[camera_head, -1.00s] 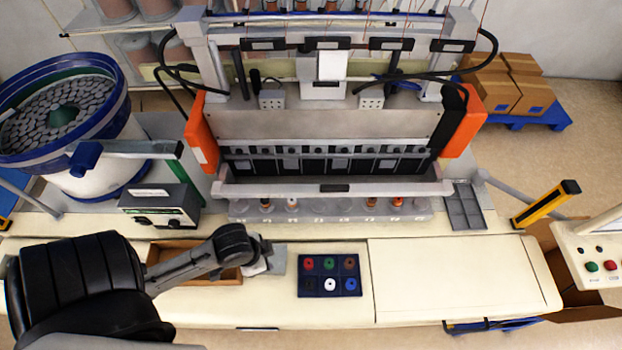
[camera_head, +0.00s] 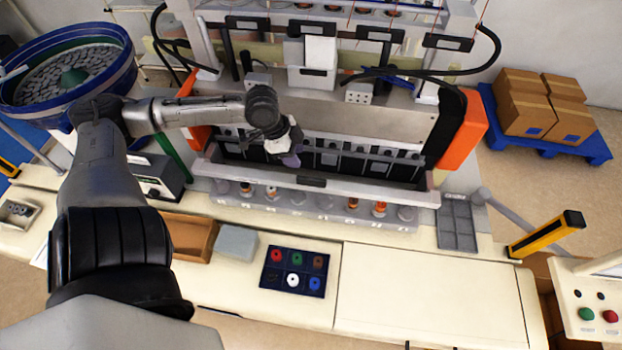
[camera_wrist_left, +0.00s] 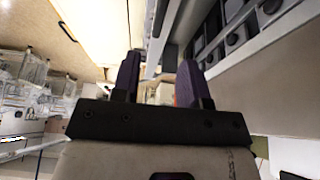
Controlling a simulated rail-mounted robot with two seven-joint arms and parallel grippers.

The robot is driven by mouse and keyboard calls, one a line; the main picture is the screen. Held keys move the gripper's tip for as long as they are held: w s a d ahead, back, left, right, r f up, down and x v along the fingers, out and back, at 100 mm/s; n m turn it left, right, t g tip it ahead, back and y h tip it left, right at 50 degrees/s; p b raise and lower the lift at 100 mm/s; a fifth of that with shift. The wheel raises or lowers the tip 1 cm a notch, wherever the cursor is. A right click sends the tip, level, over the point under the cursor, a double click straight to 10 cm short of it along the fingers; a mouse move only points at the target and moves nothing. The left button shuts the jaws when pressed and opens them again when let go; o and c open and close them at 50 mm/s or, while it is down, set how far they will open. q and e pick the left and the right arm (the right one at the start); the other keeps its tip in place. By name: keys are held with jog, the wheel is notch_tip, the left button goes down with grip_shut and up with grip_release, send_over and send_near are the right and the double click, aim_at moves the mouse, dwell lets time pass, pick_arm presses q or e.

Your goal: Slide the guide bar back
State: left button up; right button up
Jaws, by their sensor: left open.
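The guide bar (camera_head: 365,191) is a long pale grey bar across the front of the machine, with a black grip (camera_head: 311,181) at its middle. My left gripper (camera_head: 291,159) is over the left half of the bar, close to its upper back edge; I cannot tell if they touch. In the left wrist view the two purple fingers of my left gripper (camera_wrist_left: 159,82) stand apart, with a pale rail (camera_wrist_left: 152,40) running away beyond them. No held object shows. My right gripper is in neither view.
Behind the bar is a dark row of compartments (camera_head: 370,165). Below it is a ledge with several small parts (camera_head: 300,203). In front lie a blue tray of coloured pieces (camera_head: 294,272), a wooden box (camera_head: 190,234) and a clear cream tabletop (camera_head: 430,297).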

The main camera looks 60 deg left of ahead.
aim_at(311, 178)
pick_arm(q)
jog(key=b+x, duration=0.4)
jog(key=x, duration=0.5)
jog(key=shift+f, duration=0.2)
jog(key=shift+x, duration=0.8)
jog(key=shift+w+d+f, duration=0.1)
jog(key=shift+w+f, duration=0.05)
jog(key=shift+f, duration=0.15)
jog(key=shift+c, duration=0.4)
jog(key=c, duration=0.6)
grip_shut()
